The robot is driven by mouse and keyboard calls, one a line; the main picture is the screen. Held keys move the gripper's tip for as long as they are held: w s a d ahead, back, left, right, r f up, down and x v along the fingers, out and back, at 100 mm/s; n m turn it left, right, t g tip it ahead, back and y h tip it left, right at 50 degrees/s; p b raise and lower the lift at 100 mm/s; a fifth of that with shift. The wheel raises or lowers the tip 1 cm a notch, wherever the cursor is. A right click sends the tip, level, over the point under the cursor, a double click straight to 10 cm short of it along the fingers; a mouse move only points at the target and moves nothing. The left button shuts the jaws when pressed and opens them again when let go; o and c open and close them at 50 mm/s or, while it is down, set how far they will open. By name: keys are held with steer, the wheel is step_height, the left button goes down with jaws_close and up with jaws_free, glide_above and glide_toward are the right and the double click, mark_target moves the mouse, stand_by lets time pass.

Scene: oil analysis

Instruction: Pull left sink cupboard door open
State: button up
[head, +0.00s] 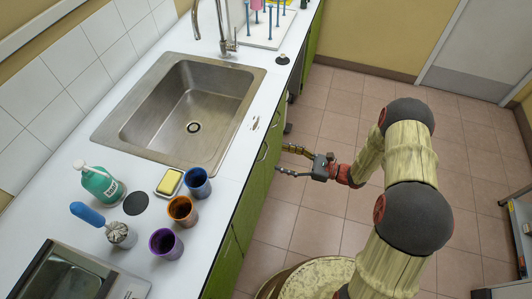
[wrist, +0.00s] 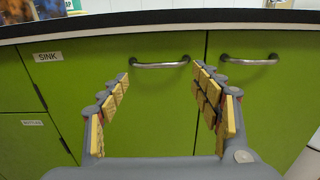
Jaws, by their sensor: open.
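The left sink cupboard door (wrist: 145,105) is green and shut, with a "SINK" label (wrist: 47,57) near its top left. Its horizontal metal bar handle (wrist: 160,65) lies near the top edge at the right. My gripper (wrist: 161,74) is open and empty, with one finger at each side of that handle in the wrist view. I cannot tell how far the fingertips are from the handle. In the head view, my gripper (head: 280,160) is beside the green cupboard front (head: 254,193), below the counter edge.
The right door (wrist: 260,110) is shut and has its own handle (wrist: 247,61). Above stands the counter (head: 225,190) with a steel sink (head: 195,115), several cups, a green soap bottle (head: 100,186) and a sponge (head: 170,181). Tiled floor (head: 320,215) is clear around my arm.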

mark_target(266, 153)
steer(key=b+x, duration=0.1)
steer(key=x, duration=0.6)
steer(key=shift+a+b, duration=0.25)
steer(key=shift+b, duration=0.1)
steer(key=shift+c, duration=0.2)
steer(key=shift+w, duration=0.1)
jaws_close()
stand_by(0.4)
